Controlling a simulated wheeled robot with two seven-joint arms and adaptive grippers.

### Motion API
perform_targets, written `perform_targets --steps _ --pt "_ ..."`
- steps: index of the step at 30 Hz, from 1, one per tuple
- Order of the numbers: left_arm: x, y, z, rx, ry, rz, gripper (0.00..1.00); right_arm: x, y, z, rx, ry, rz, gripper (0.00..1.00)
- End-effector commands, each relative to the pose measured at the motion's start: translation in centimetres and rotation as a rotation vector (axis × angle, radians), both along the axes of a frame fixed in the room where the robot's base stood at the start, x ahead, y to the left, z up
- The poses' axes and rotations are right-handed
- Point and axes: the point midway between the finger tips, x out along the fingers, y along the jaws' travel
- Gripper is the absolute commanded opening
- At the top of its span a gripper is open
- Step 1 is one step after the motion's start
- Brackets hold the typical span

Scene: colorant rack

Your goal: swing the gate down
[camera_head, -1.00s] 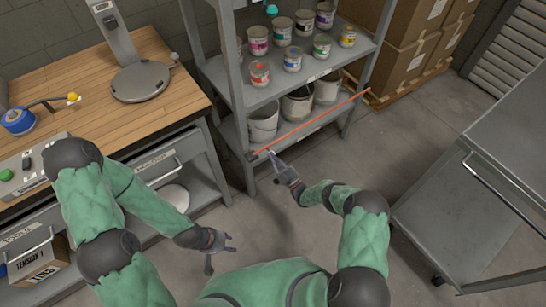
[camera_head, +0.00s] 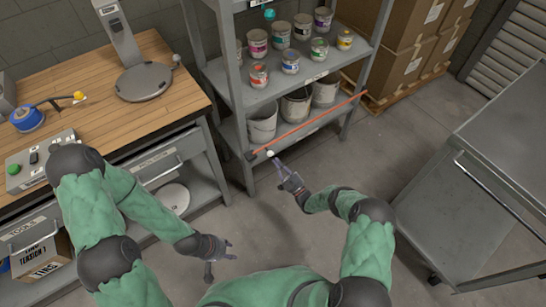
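The gate is a thin orange-red bar (camera_head: 309,124) across the front of the rack's lower shelf. It runs from a dark bracket at the left post to the right post, in front of the grey buckets. A small white knob (camera_head: 270,153) shows near its left end. My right gripper (camera_head: 277,165) points up toward the knob from just below and appears apart from it. Its fingers look close together, but the gap is too small to judge. My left gripper (camera_head: 222,257) is open and empty over the floor, far from the bar.
The grey rack (camera_head: 235,92) holds several small paint cans on its middle shelf and buckets (camera_head: 263,123) below. A wooden workbench (camera_head: 165,100) stands at left. A grey metal cart (camera_head: 490,180) stands at right. The floor in front of the rack is clear.

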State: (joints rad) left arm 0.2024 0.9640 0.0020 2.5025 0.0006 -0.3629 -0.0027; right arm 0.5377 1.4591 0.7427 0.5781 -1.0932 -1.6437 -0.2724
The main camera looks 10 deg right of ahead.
Motion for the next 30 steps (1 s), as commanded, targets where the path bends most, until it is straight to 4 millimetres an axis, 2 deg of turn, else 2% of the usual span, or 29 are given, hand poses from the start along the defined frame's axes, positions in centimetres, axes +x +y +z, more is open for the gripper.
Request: perform_targets --steps 3,9,30 --pt "-0.1 0.0 0.6 0.0 0.002 -0.001 0.39 -1.8 -0.9 -0.7 0.001 0.002 -0.002 0.0" --pt "-0.1 0.0 0.8 0.0 0.001 0.0 0.39 -3.3 -1.7 -1.3 -0.002 -0.001 0.0 0.0" --pt "-0.1 0.0 0.8 0.0 0.001 0.0 0.39 -3.5 -1.8 -1.4 -0.002 0.001 0.0 0.0"
